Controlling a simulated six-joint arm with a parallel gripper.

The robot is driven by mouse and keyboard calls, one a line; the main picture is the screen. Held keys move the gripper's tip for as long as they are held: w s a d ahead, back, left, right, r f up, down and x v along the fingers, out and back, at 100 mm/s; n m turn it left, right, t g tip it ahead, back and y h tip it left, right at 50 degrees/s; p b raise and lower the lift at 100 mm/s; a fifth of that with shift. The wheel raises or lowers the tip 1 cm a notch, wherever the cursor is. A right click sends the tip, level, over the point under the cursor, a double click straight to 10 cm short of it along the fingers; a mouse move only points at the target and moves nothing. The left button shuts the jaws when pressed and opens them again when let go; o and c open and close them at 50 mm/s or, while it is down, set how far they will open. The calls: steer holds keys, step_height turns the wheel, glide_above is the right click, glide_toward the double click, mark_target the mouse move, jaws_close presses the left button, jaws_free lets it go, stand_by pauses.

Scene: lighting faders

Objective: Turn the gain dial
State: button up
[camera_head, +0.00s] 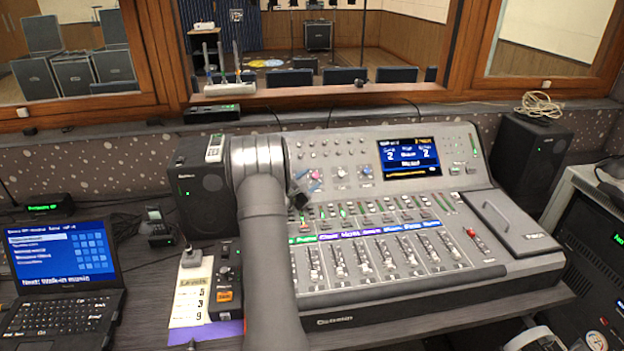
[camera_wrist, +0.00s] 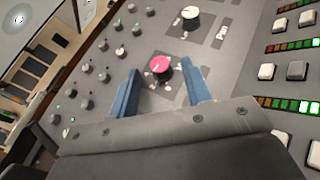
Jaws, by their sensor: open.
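A dial with a pink cap (camera_wrist: 160,67) stands on the sloped grey panel of the mixing console. It also shows in the head view (camera_head: 315,174), small and close to my gripper. I cannot read a label that marks it as the gain dial. My gripper (camera_wrist: 159,76) is open, with one blue finger on each side of the pink-capped dial in the wrist view. The fingers look apart from the dial, but I cannot tell how far above the panel they are. A white-capped dial (camera_wrist: 190,15) sits beyond it.
Small knobs (camera_wrist: 120,50) fill the panel left of the fingers, and square buttons (camera_wrist: 297,70) with level lights lie to the right. A screen (camera_head: 409,157) is right of the dials. Faders (camera_head: 388,262) are below. A black speaker (camera_head: 203,190) stands left of the console.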

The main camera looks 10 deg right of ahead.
steer(key=shift+x, duration=0.8)
jaws_close()
steer(key=shift+w+a+r+m+g+h, duration=0.1)
steer(key=shift+m+g+h, duration=0.1)
steer(key=shift+m+g, duration=0.7)
steer(key=shift+w+r+m+g+h, duration=0.1)
steer(key=shift+m+g+h, duration=0.1)
steer(key=shift+m+g, duration=0.65)
jaws_free()
steer(key=shift+s+a, duration=0.1)
